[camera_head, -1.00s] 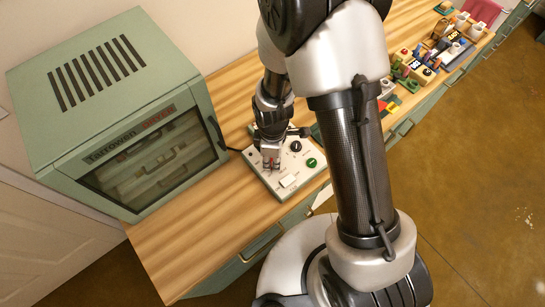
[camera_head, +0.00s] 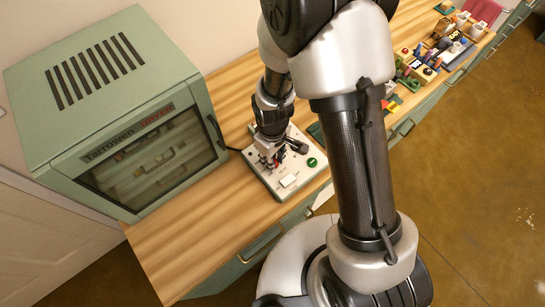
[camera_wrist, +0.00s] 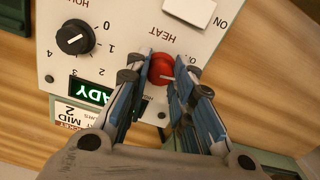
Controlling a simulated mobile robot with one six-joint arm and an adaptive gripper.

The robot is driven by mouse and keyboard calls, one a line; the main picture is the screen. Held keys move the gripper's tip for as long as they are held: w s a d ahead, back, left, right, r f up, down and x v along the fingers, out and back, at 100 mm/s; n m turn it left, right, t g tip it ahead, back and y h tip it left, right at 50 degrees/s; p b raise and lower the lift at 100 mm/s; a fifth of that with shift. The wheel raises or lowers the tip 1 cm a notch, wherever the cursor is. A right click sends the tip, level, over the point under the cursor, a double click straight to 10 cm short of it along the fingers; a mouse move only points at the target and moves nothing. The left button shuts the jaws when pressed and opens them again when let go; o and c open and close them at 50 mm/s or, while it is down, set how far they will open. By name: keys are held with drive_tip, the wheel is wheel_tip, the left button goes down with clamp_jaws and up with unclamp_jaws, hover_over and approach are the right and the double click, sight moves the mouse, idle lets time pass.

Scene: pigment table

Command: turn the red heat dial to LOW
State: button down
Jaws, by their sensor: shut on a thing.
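The red heat dial (camera_wrist: 161,68) sits on the white control panel (camera_wrist: 120,20), below the word HEAT as the wrist view shows it. My gripper (camera_wrist: 162,75) has its blue-padded fingers on both sides of the dial and is shut on it. A pale pointer line shows on the dial's near side. The fingers hide most of the scale around it. In the head view my gripper (camera_head: 272,160) is down at the panel (camera_head: 300,185), and the red dial is hard to make out between the fingers.
Beside the dial are a black hours dial (camera_wrist: 75,39), a green READY display (camera_wrist: 91,92), a MID 2 card (camera_wrist: 70,114) and a white switch (camera_wrist: 190,12). A green oven (camera_head: 115,110) stands left of the panel. Several small items (camera_head: 440,55) crowd the table's far end.

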drive_tip(key=shift+m, duration=0.9)
drive_tip(key=c, duration=1.3)
unclamp_jaws()
drive_tip(key=shift+c, duration=0.2)
wheel_tip(320, 180, up, 12)
